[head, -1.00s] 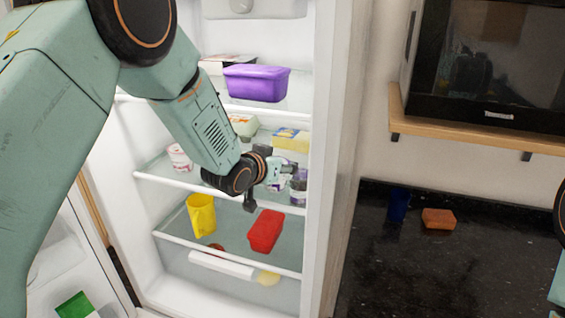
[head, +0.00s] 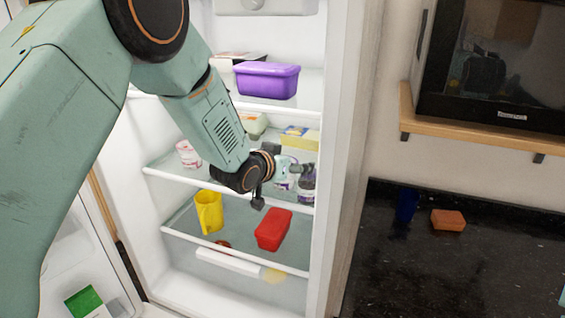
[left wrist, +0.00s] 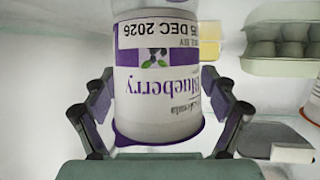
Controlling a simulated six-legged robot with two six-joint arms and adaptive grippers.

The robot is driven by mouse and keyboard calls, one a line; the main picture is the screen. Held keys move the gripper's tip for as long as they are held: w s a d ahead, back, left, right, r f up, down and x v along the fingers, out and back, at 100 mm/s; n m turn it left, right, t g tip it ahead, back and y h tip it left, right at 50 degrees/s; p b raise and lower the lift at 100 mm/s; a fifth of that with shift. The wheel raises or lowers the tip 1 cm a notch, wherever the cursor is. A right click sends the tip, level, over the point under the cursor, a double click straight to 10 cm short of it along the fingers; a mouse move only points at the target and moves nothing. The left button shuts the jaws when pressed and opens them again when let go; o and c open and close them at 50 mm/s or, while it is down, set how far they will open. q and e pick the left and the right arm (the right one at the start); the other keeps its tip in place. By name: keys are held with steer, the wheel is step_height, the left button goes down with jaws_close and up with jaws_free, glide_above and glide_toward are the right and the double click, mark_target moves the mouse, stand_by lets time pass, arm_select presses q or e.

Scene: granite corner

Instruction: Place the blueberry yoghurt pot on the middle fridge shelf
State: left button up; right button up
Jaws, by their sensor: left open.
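The blueberry yoghurt pot (left wrist: 160,85) is white with a purple rim and fills the middle of the left wrist view, where its print appears upside down. In the head view the pot (head: 285,172) is partly hidden behind my left gripper (head: 283,181) and seems to stand upright on the middle fridge shelf (head: 222,188). In the left wrist view, my left gripper (left wrist: 160,97) is open, with its fingers on both sides of the pot and seemingly clear of it. My right gripper is out of view.
A dark jar (head: 307,184) stands close to the right of the pot. An egg carton (head: 253,125) and a yellow pack (head: 300,137) are behind, and a white tub (head: 188,154) is left. A purple box (head: 267,80) is above; a yellow cup (head: 209,212) and red box (head: 273,230) are below.

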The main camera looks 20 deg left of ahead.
arm_select(q)
steer(key=b+v, duration=0.1)
steer(key=v, duration=1.1)
steer(key=shift+b, duration=0.3)
stand_by(0.7)
